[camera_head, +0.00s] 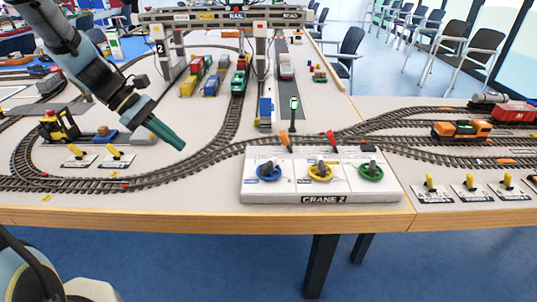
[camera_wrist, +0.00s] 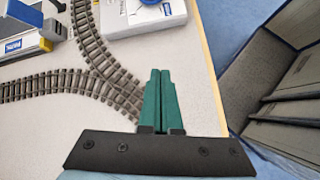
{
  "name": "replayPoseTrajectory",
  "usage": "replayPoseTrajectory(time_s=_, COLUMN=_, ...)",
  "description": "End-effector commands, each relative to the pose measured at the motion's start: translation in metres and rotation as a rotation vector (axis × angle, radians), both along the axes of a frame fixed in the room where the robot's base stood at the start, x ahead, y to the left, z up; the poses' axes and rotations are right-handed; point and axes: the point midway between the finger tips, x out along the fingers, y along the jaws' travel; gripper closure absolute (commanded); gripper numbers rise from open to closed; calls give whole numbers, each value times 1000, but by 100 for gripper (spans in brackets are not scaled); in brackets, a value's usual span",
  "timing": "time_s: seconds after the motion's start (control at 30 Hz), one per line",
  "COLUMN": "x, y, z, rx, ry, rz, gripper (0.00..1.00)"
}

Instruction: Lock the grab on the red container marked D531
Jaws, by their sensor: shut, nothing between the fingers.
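The gantry crane (camera_head: 222,15) stands at the back with a "RAIL" and "ROAD" sign and a "2" on its leg. Its grab is too small to make out. Red, yellow and blue containers (camera_head: 200,75) stand left under it; I cannot read D531 on any. The CRANE 2 control box (camera_head: 320,198) at the front edge has a blue wheel (camera_head: 269,171), a yellow wheel (camera_head: 320,172), a green wheel (camera_head: 370,170) and levers behind them. My gripper (camera_head: 183,147) is shut and empty above the track, left of the box; the wrist view also shows it (camera_wrist: 160,72).
Curved track (camera_head: 150,178) runs across the table below my gripper. An orange locomotive (camera_head: 461,130) and a red wagon (camera_head: 515,113) are at right. Yellow-handled switches (camera_head: 470,187) line the right front. The table's front edge (camera_head: 140,216) is close.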

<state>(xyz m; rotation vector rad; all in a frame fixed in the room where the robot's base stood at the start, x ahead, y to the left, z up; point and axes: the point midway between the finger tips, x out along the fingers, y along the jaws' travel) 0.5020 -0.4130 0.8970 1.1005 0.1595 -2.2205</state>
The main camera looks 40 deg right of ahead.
Motion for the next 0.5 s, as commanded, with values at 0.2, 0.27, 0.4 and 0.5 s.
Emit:
replayPoseTrajectory(time_s=0.2, x=7, y=-104, z=-35, rx=-169, ry=354, rz=145, gripper=100)
replayPoseTrajectory(time_s=0.27, x=8, y=-118, z=-35, rx=-195, ry=409, rz=164, gripper=100)
replayPoseTrajectory(time_s=0.4, x=10, y=-133, z=-32, rx=-225, ry=472, rz=185, gripper=100)
replayPoseTrajectory(time_s=0.5, x=10, y=-134, z=-31, rx=-228, ry=477, rz=186, gripper=100)
